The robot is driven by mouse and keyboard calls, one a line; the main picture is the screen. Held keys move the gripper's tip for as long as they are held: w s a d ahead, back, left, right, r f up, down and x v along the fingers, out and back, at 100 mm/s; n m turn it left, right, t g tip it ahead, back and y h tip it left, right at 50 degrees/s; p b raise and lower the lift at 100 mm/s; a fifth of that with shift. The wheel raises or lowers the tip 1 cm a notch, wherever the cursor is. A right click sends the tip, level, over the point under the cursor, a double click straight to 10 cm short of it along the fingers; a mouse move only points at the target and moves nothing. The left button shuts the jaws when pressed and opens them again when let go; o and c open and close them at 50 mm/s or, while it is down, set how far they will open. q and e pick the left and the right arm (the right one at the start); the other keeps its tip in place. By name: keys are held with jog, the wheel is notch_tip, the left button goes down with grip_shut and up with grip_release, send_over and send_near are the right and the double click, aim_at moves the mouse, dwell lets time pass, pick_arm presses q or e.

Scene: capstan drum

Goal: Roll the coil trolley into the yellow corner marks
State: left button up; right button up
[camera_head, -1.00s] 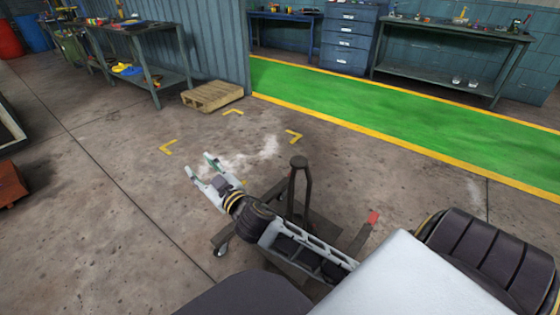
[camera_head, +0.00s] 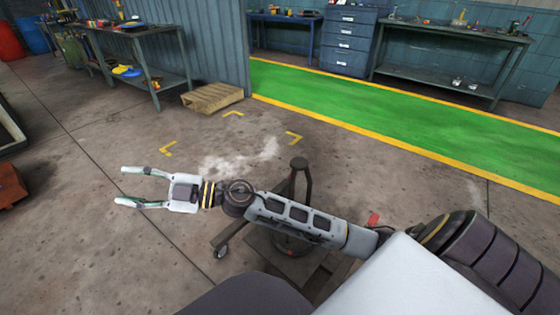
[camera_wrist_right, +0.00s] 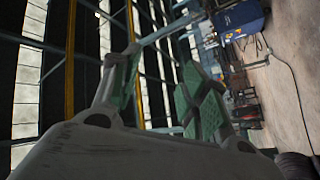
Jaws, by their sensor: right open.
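The coil trolley (camera_head: 219,238) is a low dark frame on casters with an upright post (camera_head: 301,178) and a red-tipped part at its right. It stands near me, partly hidden under my right arm. The yellow corner marks (camera_head: 233,114) lie on the floor beyond it; three show, and my arm or the trolley may hide another. My right gripper (camera_head: 119,186) is open and empty, over bare floor left of the trolley and apart from it. Its green-padded fingers show spread in the right wrist view (camera_wrist_right: 158,90). My left gripper is not in view.
A wooden pallet (camera_head: 212,98) lies just behind the marks, by the blue corrugated wall. A workbench (camera_head: 146,58) stands at the back left. A green walkway with yellow edges (camera_head: 390,125) runs across the right.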

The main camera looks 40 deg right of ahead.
notch_tip(320, 180, down, 14)
jog(key=s+d+n+g+h, duration=0.2)
jog(key=d+n+g+h, duration=0.1)
jog(key=n+g+h, duration=0.5)
jog(key=w+d+f+m+g+h, duration=0.2)
jog(key=d+f+m+h, duration=0.1)
jog(key=d+f, duration=0.3)
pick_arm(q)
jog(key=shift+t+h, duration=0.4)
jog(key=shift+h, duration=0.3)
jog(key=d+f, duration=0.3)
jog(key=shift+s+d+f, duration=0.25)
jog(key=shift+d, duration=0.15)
pick_arm(e)
jog(key=d+r+m+h, duration=0.2)
jog(key=d+h, duration=0.2)
jog(key=d, duration=0.6)
jog(key=w+d+r+m+g+h, duration=0.1)
jog(key=d+m+h, duration=0.2)
jog(key=d, duration=0.8)
jog(key=w+d+r+m+h, duration=0.1)
jog(key=d+h, duration=0.4)
jog(key=d, duration=0.5)
jog(key=shift+d+r+m, duration=0.3)
jog(key=shift+r+m, duration=0.4)
jog(key=shift+r, duration=0.15)
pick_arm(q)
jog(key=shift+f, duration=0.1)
pick_arm(e)
jog(key=shift+f, duration=0.1)
